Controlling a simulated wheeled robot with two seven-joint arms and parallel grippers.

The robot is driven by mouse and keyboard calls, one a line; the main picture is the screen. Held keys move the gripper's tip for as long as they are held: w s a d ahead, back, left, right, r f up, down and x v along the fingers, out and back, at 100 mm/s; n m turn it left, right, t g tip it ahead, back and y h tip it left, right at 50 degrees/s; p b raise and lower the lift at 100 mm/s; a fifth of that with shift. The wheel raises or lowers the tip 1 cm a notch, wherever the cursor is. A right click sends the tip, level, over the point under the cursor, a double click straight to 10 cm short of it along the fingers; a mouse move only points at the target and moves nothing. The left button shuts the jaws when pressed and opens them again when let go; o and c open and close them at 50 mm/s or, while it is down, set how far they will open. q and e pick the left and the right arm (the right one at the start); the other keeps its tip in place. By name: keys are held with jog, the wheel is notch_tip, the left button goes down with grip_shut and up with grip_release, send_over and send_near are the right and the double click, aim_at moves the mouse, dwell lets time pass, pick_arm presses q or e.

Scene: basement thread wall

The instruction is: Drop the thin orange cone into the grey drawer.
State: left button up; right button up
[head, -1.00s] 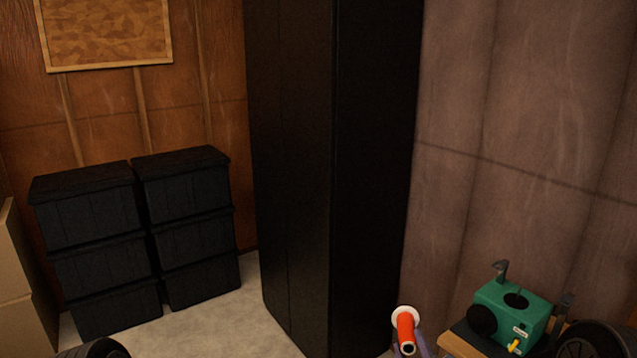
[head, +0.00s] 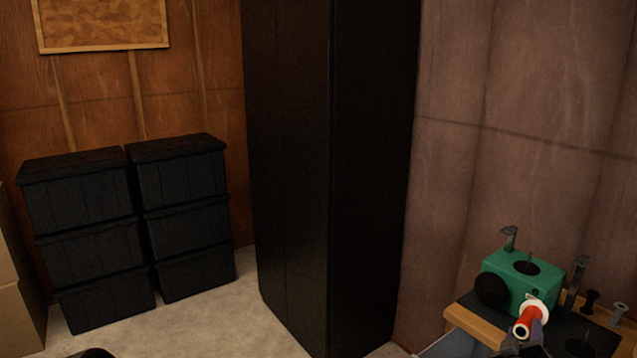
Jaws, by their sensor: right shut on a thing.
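The thin orange cone (head: 526,322) shows at the lower right, with a white disc at its far end and its narrow dark-tipped end toward me. My right gripper (head: 535,338) is shut on it, and the cone is tilted, in front of the green box on the bench. Part of the gripper is hidden at the bottom edge. A light grey surface (head: 452,346) below the bench's left end may be the grey drawer; only a small part shows, so I cannot tell whether it is open. My left gripper is not in view.
A green box (head: 507,272) with a black ball-like part stands on the wooden bench (head: 463,321). Metal brackets and dark spools (head: 590,301) are to its right. A tall black cabinet (head: 330,180) stands in the middle. Stacked black bins (head: 130,230) stand left, with bare floor between.

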jog(key=shift+d, duration=0.2)
jog(key=shift+f, duration=0.1)
notch_tip(320, 180, down, 6)
jog(key=b, duration=0.3)
jog(key=shift+b, duration=0.35)
jog(key=o, duration=1.4)
jog(key=shift+c, duration=0.2)
jog(key=shift+s+a, duration=0.1)
